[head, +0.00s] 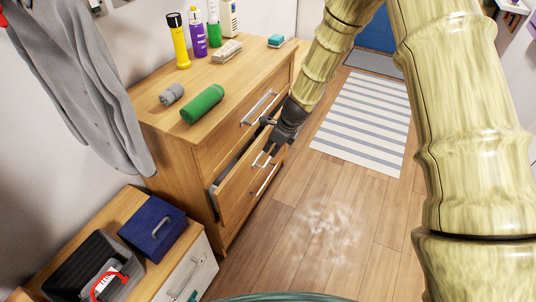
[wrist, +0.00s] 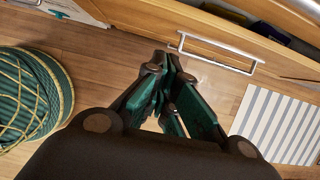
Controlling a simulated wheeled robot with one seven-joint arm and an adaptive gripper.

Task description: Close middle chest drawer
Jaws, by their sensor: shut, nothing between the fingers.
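The wooden chest (head: 185,165) stands against the wall in the head view. Its middle drawer (head: 236,195) is partly pulled out, with a dark gap showing above its front. The drawer's metal handle (head: 260,160) is close to my gripper (head: 271,147). In the wrist view my gripper (wrist: 170,60) is shut and empty, its fingertips beside the left end of the handle (wrist: 215,52). I cannot tell whether they touch it. Part of the drawer's inside, with dark contents, shows at the top of that view. The top drawer above it looks shut.
A green roll (head: 202,104), a grey roll (head: 171,95) and bottles stand or lie on the chest top. A low cabinet (head: 188,272) is at lower left. A striped rug (head: 365,120) lies beyond.

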